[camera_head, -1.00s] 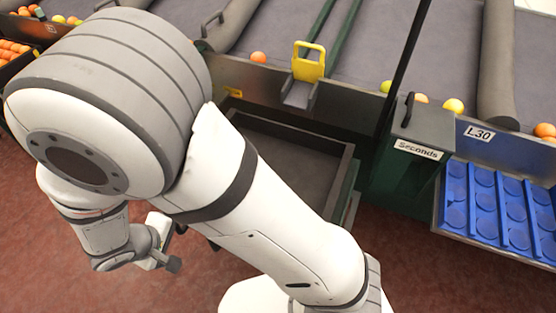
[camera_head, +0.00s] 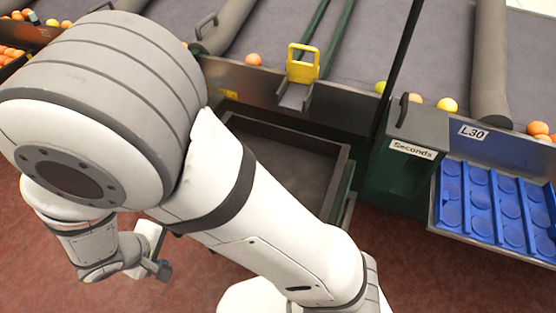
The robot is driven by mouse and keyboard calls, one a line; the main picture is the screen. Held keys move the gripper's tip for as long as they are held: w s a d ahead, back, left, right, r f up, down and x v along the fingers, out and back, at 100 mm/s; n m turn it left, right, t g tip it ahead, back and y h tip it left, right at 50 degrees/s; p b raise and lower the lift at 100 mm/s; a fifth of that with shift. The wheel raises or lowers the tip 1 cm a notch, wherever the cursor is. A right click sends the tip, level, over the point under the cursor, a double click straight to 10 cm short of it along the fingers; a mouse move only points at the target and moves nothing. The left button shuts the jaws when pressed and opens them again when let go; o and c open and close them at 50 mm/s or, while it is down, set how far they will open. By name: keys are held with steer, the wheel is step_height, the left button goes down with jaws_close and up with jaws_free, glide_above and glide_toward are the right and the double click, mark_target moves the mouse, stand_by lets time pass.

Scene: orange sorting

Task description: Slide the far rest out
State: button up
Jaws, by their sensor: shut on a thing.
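A dark, empty, tray-like rest (camera_head: 288,140) sits below the belt's side wall in the middle of the view. It looks like the far rest, but my arm covers much of its left and front. My gripper (camera_head: 158,262) is at the lower left, low over the red floor, beyond my arm's large joint. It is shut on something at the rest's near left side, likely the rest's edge. The contact is too small and too covered to make out.
A green bin labelled "Seconds" (camera_head: 405,165) stands right of the rest, close to it. A blue cupped tray (camera_head: 490,205) is farther right under the L30 label. A yellow gate (camera_head: 303,65) stands above on the belt edge. Red floor (camera_head: 400,270) is clear at the lower right.

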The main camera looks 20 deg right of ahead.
steer(key=shift+r, duration=0.5)
steer(key=shift+c, duration=0.7)
steer(key=r+p, duration=0.1)
steer(key=r, duration=0.1)
steer(key=r+p, duration=0.2)
steer(key=shift+w+d+r, duration=0.1)
steer(key=shift+d+r, duration=0.1)
steer(key=shift+r, duration=0.2)
steer(key=w+d+r+m+g+y+p, duration=0.1)
steer(key=w+d+r+m+g+p, duration=0.3)
steer(key=d+r, duration=1.1)
steer(key=s+d+r+m+t+y+p, duration=0.1)
steer(key=d+r+m+p, duration=0.1)
steer(key=d+r, duration=0.3)
steer(key=s+d+r+m+t+y+p, duration=0.1)
steer(key=s+d+r+m+p, duration=0.1)
steer(key=d+r, duration=0.3)
steer(key=d+m, duration=0.1)
steer(key=d, duration=0.3)
steer(key=shift+s+d+r+m+y+p, duration=0.2)
steer(key=shift+d+r+m+y+p, duration=0.1)
steer(key=shift+d+m, duration=0.1)
steer(key=shift+a, duration=0.1)
